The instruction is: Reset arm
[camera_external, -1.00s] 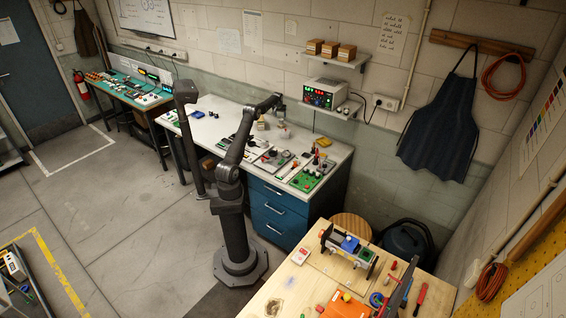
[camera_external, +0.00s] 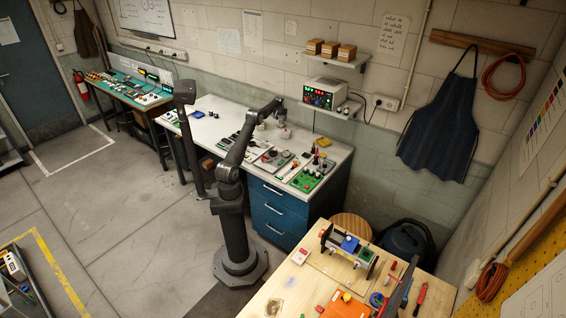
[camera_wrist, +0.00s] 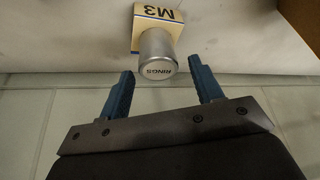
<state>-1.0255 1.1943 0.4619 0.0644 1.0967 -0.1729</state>
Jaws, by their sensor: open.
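My gripper (camera_wrist: 162,76) is open in the wrist view, with its two blue fingers spread apart and nothing between them that I can see held. A cream block marked M3 (camera_wrist: 160,17) with a blue edge is behind the cylinder. In the external view my arm reaches over the white bench (camera_external: 212,128), its end near the back edge; the fingers are too small to make out there.
Green and grey boards with knobs (camera_external: 308,179) sit at the bench's right end. A shelf with a lit instrument (camera_external: 325,93) is on the wall behind. A wooden table with tools (camera_external: 290,285) stands in front right. Open floor lies to the left.

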